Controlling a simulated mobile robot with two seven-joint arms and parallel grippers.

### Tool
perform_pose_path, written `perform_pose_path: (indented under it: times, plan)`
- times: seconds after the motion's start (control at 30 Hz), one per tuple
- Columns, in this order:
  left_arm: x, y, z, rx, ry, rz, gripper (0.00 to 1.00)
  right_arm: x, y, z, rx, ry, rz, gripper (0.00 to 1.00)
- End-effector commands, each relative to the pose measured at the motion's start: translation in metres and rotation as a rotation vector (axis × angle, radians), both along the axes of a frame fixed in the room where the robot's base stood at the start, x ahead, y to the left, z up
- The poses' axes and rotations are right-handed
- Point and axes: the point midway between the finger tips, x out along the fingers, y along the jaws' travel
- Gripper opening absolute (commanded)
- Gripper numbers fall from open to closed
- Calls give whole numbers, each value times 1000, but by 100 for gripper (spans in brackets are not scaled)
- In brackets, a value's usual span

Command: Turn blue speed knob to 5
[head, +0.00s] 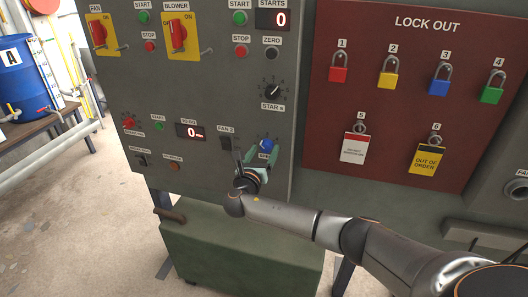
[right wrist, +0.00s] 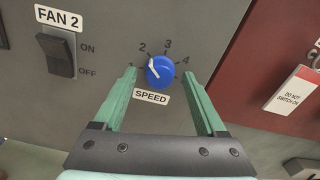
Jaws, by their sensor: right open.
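The blue speed knob (right wrist: 160,72) sits on the grey panel above its SPEED label (right wrist: 150,97). Its white pointer aims up and left, at about the 2 or between 1 and 2. The marks 1 to 4 show; I see no 5, and the right finger covers part of the panel there. My right gripper (right wrist: 159,76) is open, with green fingers on the left and right of the knob and visible gaps to it. In the head view the knob (head: 266,145) shows just above my right gripper (head: 262,157). My left gripper is not in view.
The FAN 2 switch (right wrist: 57,54) is left of the knob. The STAR knob (head: 272,91) is above it. The red lock-out board (head: 395,110), with padlocks and hanging tags, is to the right. A green box (head: 240,245) stands below the panel.

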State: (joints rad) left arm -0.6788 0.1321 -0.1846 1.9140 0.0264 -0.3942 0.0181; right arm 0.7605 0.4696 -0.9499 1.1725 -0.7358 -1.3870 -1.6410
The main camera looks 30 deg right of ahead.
Motion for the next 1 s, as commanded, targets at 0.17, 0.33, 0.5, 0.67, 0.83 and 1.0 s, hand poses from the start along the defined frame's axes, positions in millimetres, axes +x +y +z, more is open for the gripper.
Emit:
perform_pose_path:
  times: [0.17,0.33,0.5,0.67,0.83,1.0]
  plan:
    - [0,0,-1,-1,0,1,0,5,-5,0,1,-1,1,74]
    - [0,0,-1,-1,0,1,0,5,-5,0,1,-1,1,74]
    - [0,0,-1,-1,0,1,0,4,-5,0,1,-1,1,60]
    - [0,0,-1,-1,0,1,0,4,-5,0,1,-1,1,42]
    - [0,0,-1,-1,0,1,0,4,-5,0,2,0,1,23]
    - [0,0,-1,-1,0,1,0,4,-5,0,2,0,1,4]
